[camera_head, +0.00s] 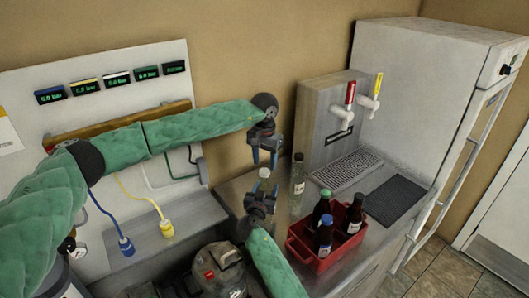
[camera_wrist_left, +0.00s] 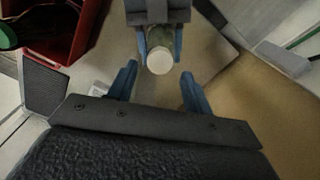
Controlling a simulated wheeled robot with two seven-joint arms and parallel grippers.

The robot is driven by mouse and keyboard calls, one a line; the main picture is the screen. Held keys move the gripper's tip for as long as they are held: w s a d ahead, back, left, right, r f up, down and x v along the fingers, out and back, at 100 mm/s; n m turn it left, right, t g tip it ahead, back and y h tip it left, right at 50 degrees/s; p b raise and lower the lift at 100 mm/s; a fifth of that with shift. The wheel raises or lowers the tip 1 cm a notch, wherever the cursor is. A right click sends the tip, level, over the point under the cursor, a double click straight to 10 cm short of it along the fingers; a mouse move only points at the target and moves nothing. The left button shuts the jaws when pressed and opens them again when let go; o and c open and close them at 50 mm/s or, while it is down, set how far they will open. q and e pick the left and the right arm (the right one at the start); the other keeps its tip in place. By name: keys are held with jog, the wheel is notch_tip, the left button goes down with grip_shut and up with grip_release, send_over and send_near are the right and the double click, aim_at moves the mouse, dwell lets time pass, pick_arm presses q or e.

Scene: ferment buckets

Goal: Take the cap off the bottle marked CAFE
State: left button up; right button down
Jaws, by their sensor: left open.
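A pale green bottle with a round white cap (camera_head: 264,173) stands upright in my right gripper (camera_head: 262,194). No mark on it is legible. In the left wrist view the cap (camera_wrist_left: 160,61) faces the camera, and the right gripper's blue fingers lie on both sides of the bottle. My left gripper (camera_head: 265,160) points down just above the cap, open and empty. Its blue fingers (camera_wrist_left: 158,82) are spread wide in the left wrist view, with the cap beyond the gap between them. The left fingers appear apart from the cap.
A clear bottle (camera_head: 298,178) stands on the counter right of the grippers. A red crate (camera_head: 304,256) holds several dark bottles. A tap tower (camera_head: 326,125) and a dark mat (camera_head: 398,200) are farther right. A metal keg (camera_head: 220,272) stands below left.

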aim_at(265, 170)
pick_arm(q)
jog(key=shift+f, duration=1.7)
jog(key=shift+c, duration=0.4)
